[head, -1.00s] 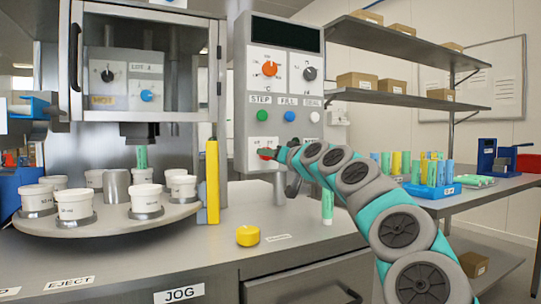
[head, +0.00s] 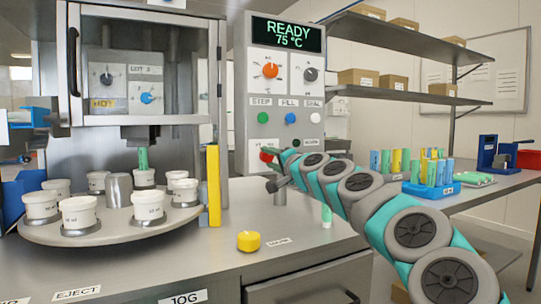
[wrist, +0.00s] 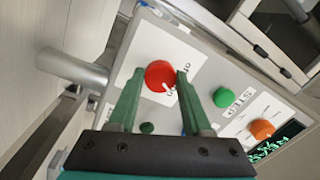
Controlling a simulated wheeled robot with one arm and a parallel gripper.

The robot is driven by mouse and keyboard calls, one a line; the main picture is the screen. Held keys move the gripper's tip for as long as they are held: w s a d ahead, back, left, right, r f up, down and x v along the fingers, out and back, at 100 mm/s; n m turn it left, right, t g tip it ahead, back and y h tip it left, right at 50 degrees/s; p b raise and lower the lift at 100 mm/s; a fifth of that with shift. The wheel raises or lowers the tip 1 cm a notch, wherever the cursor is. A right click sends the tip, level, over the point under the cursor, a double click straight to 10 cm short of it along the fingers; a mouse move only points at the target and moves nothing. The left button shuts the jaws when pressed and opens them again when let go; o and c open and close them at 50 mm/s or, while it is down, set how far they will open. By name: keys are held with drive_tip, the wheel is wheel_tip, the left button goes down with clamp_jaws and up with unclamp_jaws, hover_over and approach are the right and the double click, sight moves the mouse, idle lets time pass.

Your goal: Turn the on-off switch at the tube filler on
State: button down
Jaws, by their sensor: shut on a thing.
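The on-off switch is a red round knob (head: 266,156) at the bottom left of the filler's control panel (head: 285,93). The panel's display (head: 287,33) is lit and reads READY, 75 °C. My gripper (head: 274,157) is at the knob and partly hides it in the head view. In the wrist view the red knob (wrist: 160,75) sits between the green fingertips of my gripper (wrist: 159,80), which is shut on it. The knob's white pointer line points to the lower right there, beside partly covered lettering.
Green, blue and white buttons and two more knobs sit above the switch. A turntable (head: 105,232) with white cups is at left, beside a yellow post (head: 213,185).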

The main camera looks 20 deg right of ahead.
drive_tip(key=shift+m, duration=0.4)
drive_tip(key=shift+c, duration=1.7)
unclamp_jaws()
drive_tip(key=s, duration=0.7)
drive_tip(key=shift+s+d+f+b, duration=0.25)
drive_tip(key=shift+s+f+b, duration=0.05)
drive_tip(key=shift+s+b, duration=0.05)
